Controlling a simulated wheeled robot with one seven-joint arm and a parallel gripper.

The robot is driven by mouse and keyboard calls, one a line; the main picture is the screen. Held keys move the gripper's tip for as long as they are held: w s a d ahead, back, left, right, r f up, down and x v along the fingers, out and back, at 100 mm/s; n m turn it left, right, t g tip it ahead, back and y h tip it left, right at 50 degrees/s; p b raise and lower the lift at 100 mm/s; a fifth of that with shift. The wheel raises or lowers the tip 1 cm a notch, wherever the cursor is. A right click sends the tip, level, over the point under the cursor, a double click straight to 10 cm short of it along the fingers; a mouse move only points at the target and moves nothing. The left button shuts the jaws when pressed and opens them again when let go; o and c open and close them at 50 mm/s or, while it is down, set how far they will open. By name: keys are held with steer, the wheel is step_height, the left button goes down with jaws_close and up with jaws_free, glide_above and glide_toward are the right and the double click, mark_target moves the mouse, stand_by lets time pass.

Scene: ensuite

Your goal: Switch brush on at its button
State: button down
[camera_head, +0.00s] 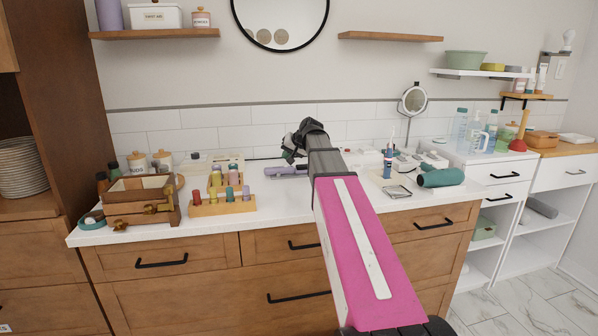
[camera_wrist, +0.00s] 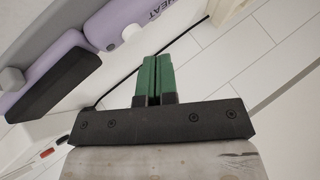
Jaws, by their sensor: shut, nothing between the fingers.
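A lavender appliance with the word HEAT (camera_wrist: 100,28) fills the upper left of the wrist view, with a black part along it. In the head view a lavender tool (camera_head: 287,171) lies on the counter just below my gripper (camera_head: 289,155); I cannot tell for certain whether it is the brush. A slim upright item with a blue lower part (camera_head: 388,165) stands further right on the counter. My gripper's green fingers (camera_wrist: 153,78) are pressed together and empty, apart from the lavender appliance in the wrist picture.
A wooden drawer box (camera_head: 142,200) and a rack of small bottles (camera_head: 222,206) stand left on the counter (camera_head: 270,208). A round mirror (camera_head: 414,100) and a green hair dryer (camera_head: 441,177) are at right. A black cable (camera_wrist: 150,58) runs behind the fingers.

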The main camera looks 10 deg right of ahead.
steer(key=shift+f, duration=0.2)
stand_by(0.5)
steer(key=shift+f, duration=0.25)
steer(key=shift+f, duration=0.45)
stand_by(0.7)
steer(key=shift+r, duration=0.95)
steer(key=shift+r, duration=2.95)
